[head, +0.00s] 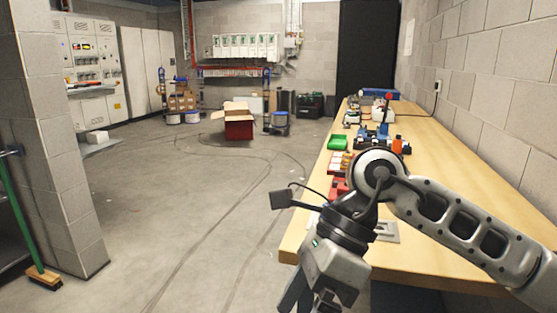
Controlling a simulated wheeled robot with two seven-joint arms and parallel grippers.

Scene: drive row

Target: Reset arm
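My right arm (455,222) comes in from the right and bends down over the near left corner of the workbench. My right gripper (308,301) hangs pointing down at the bottom of the head view, beside the bench's near left end. Its dark fingertips run to the bottom edge of the picture, so I cannot tell whether it is open or shut. I see nothing held in it. My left arm and gripper are not in view.
A long wooden workbench (445,163) runs along the right wall, with a green bin (338,143) and other items on it. A red box (238,128) with open flaps stands on the floor. A broom (42,276) leans at left. The middle floor is clear.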

